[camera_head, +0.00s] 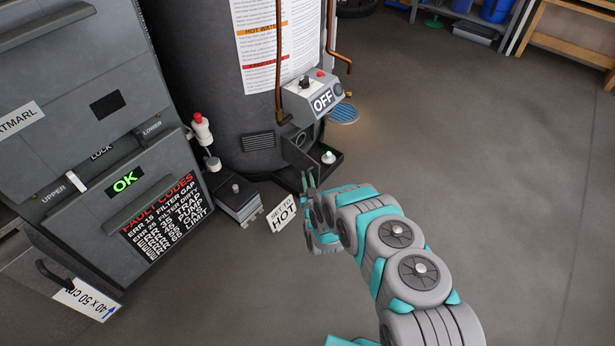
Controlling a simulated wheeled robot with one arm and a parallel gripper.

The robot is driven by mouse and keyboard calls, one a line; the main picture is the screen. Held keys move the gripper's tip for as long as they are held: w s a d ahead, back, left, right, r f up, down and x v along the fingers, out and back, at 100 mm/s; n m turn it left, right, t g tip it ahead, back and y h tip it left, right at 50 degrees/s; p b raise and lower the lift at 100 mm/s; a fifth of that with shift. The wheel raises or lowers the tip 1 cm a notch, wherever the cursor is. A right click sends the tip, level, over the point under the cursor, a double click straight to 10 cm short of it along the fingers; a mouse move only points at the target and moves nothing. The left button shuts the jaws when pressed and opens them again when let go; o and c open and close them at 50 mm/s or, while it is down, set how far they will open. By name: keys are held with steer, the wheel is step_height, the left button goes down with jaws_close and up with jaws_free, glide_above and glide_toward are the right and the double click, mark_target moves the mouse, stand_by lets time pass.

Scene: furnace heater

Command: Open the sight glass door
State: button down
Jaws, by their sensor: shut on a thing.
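The dark sight glass door (297,154) is a small flat plate low on the front of the dark cylindrical water heater (205,85). It stands out from the heater at an angle, beside a round opening (301,138) that is partly visible. My gripper (308,179) is at the door's lower edge, with its thin fingers pointing up toward the plate. It is shut on the door; the exact contact is small and hard to make out. My teal and grey arm reaches in from the lower right.
A control box marked OFF (313,98) with copper pipes is above the door. A dark tray with a green-lit white knob (328,157) is just right of it. A SET TO HOT tag (284,219) and grey cabinet (80,110) lie left.

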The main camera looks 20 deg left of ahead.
steer(key=c, duration=1.2)
jaws_free()
steer(key=shift+o, duration=0.2)
steer(key=v, duration=0.7)
steer(key=shift+s+d, duration=0.2)
steer(key=shift+s, duration=0.15)
steer(key=shift+f, duration=0.1)
